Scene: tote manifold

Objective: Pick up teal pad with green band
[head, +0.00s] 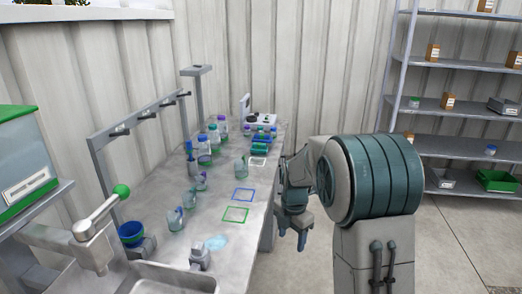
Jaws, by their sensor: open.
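A teal-green item (260,147) lies toward the far end of the grey bench, at its right side, just beyond a white outlined square. It is small in the head view, and I cannot make out a green band on it. A flat pale-blue patch (216,242) lies on the near part of the bench; I cannot tell whether it is a pad or a spill. My gripper (291,238) hangs pointing down beside the bench's right edge, clear of both. It is open, and I see nothing between its fingers.
The bench (212,216) carries several bottles (241,167) along its middle and left, and blue and green outlined squares (235,215). A sink (172,278) with a green-knobbed tap is at the near end. Shelves (455,105) stand at right.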

